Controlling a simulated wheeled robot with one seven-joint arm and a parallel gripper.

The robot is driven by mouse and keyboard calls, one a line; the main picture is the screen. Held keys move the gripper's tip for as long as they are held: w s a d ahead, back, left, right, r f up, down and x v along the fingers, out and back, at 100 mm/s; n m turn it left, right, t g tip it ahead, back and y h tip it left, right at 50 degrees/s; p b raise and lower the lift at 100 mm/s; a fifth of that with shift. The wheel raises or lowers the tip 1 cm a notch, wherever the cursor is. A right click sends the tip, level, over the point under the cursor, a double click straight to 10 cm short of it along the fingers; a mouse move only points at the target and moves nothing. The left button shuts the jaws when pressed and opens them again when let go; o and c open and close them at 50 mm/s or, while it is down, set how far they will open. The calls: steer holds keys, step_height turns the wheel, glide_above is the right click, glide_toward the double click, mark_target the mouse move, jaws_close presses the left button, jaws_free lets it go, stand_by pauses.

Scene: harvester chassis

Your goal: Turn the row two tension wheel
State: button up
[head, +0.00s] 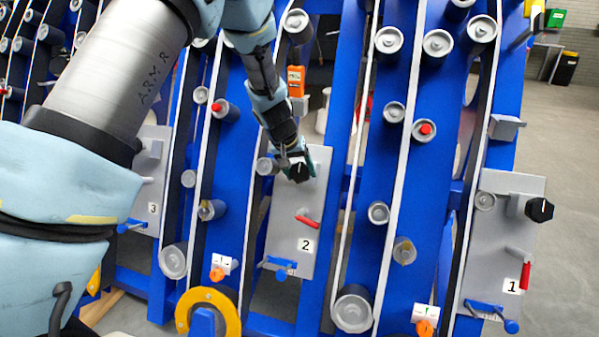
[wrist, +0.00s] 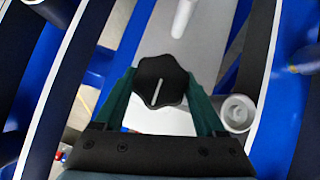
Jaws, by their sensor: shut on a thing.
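The row two tension wheel (head: 299,173) is a black lobed knob with a white line on its face. It sits on the upper part of the grey plate marked 2 (head: 285,232). In the wrist view the wheel (wrist: 160,81) is in the centre, its white line close to upright and leaning slightly right. My gripper (head: 298,168) reaches it from above in the head view. Its green fingers (wrist: 162,90) are on both sides of the wheel, shut on it.
A red-handled lever (head: 307,221) and a blue handle (head: 281,265) are below the wheel on the same plate. A grey roller (wrist: 237,112) is close to the right finger in the wrist view. Plate 1 (head: 498,240) has a similar black knob (head: 539,209). Blue uprights and white belts flank the plate.

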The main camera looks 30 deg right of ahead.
steer(key=shift+f+b, duration=0.15)
steer(key=shift+b, duration=0.3)
steer(key=b, duration=0.1)
steer(key=n+b, duration=0.1)
steer(key=b, duration=0.1)
steer(key=shift+w+a+f+g+h, duration=0.1)
steer(key=shift+w+f+g+h, duration=0.05)
steer(key=shift+f+g+h, duration=0.2)
steer(key=n+h+b, duration=0.1)
steer(key=n+b, duration=0.1)
steer(key=b, duration=0.3)
steer(key=shift+g+h, duration=0.25)
steer(key=shift+g, duration=0.1)
steer(key=n+h+b, duration=0.1)
steer(key=n+b, duration=0.1)
steer(key=b, duration=0.3)
steer(key=shift+a+g+h+b, duration=0.1)
steer(key=shift+g+h+b, duration=0.2)
steer(key=shift+h+b, duration=0.1)
steer(key=b, duration=0.1)
steer(key=n+h+b, duration=0.1)
steer(key=shift+r+n+b, duration=0.25)
steer(key=shift+n+b, duration=0.05)
steer(key=shift+b, duration=0.1)
steer(key=shift+r, duration=0.15)
steer(key=o, duration=1.3)
